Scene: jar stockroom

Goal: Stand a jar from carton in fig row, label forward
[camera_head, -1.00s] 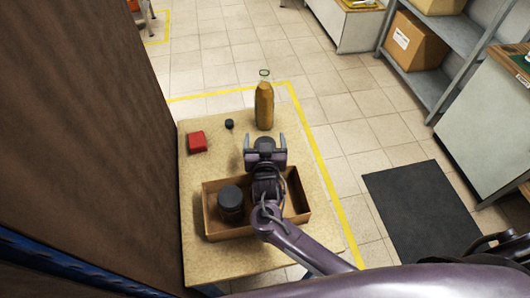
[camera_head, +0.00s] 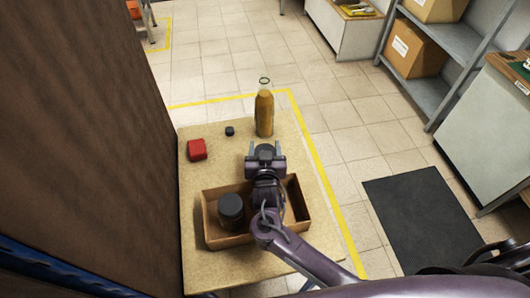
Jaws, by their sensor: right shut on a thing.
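My right gripper (camera_head: 265,147) is over the far side of the carton (camera_head: 214,243), its fingers pointing away from me. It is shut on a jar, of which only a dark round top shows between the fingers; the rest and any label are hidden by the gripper. Another jar with a dark lid (camera_head: 231,206) stands upright in the left part of the open cardboard carton. The carton's right part is partly covered by my right arm. My left gripper is not in view. No fig row can be made out.
The carton stands on a tan table (camera_head: 205,272). A tall amber bottle (camera_head: 264,113), a red block (camera_head: 197,150) and a small black object (camera_head: 230,131) stand beyond it. A brown panel (camera_head: 75,130) rises close on the left. A dark mat (camera_head: 420,215) lies on the floor at right.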

